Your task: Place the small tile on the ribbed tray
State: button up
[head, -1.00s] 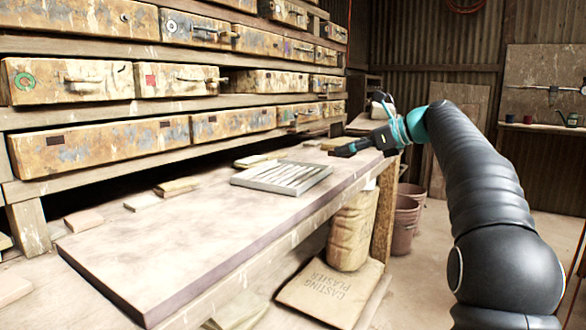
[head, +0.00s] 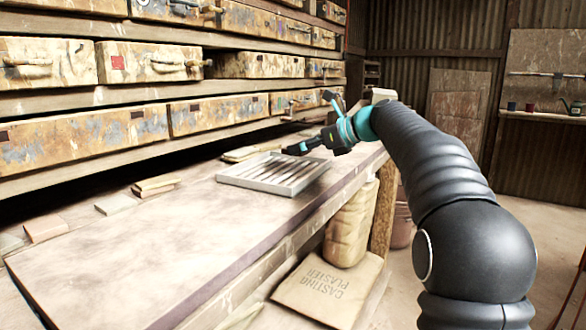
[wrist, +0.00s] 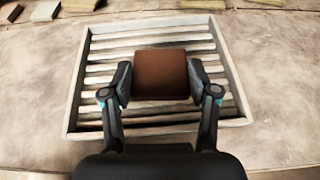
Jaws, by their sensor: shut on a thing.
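The small tile (wrist: 160,75) is a brown square in the wrist view, held between the two fingers of my gripper (wrist: 160,82). The ribbed tray (wrist: 75,95) is a pale rectangular frame with several parallel slats, and it lies under the tile in that view. In the head view the tray (head: 243,184) rests on the bench, and my gripper (head: 291,150) is over its far side. The tile cannot be made out in the head view. The wrist view does not clearly show the height of the tile above the slats.
Several loose tiles (head: 117,204) lie along the back of the bench (head: 130,260), below the shelves of worn drawers (head: 150,62). A casting plaster sack (head: 328,290) lies below the bench's front edge.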

aim_at(294, 175)
jog(key=shift+a+f, duration=0.4)
jog(key=shift+a, duration=0.2)
jog(key=shift+a+f, duration=0.35)
jog(key=shift+a, duration=0.2)
jog(key=shift+f+b, duration=0.7)
jog(key=shift+f, duration=1.25)
jog(key=shift+f, duration=0.15)
jog(key=o, duration=1.2)
jog(key=v, duration=1.2)
